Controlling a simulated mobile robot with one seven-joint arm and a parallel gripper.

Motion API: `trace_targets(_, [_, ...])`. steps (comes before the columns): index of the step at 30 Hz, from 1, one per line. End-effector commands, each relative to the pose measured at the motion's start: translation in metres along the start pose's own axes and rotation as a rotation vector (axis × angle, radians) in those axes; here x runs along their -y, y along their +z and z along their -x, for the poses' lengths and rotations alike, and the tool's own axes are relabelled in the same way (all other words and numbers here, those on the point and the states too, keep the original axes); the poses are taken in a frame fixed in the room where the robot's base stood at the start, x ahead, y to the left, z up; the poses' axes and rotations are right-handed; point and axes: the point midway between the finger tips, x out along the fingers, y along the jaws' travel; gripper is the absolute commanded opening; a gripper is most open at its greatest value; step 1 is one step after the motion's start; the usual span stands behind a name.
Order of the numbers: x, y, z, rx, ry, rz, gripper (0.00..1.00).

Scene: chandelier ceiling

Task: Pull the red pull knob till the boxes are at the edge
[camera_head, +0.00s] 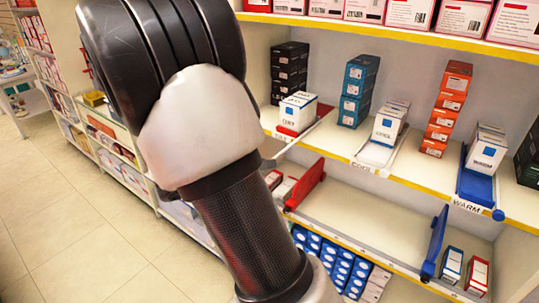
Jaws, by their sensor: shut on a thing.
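The red pull tray (315,119) lies on the middle shelf, just right of my arm. White boxes (298,110) stand in a row on it, with the foremost one near the shelf's front edge. The red pull knob at the tray's front is not clearly visible; my arm covers that area. My large black and white arm fills the left centre of the picture.
A white tray (374,154) and a blue tray (477,186), each with white boxes, lie farther right. Black (290,72), teal (358,90) and orange (447,107) box stacks stand between the trays. Red (305,184) and blue (434,243) dividers stand below. Open floor (75,232) lies left.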

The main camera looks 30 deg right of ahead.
Motion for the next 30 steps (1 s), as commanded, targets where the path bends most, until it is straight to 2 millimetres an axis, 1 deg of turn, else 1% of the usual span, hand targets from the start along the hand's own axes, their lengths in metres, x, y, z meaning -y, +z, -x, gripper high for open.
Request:
trace_targets(6, [0.000, 0.000, 0.000, 0.001, 0.000, 0.000, 0.00])
trace_targets(7, [0.000, 0.000, 0.000, 0.001, 0.000, 0.000, 0.20])
trace_targets(10, [0.000, 0.000, -0.001, 0.001, 0.000, 0.000, 0.37])
trace_targets(19, [0.000, 0.000, 0.000, 0.001, 0.000, 0.000, 0.38])
trace_targets(22, [0.000, 0.001, 0.006, 0.001, 0.001, -0.001, 0.38])
trace_targets(26, [-0.001, 0.001, 0.026, 0.002, 0.004, 0.000, 0.38])
trace_targets(30, [-0.001, 0.001, 0.059, 0.002, 0.005, 0.000, 0.38])
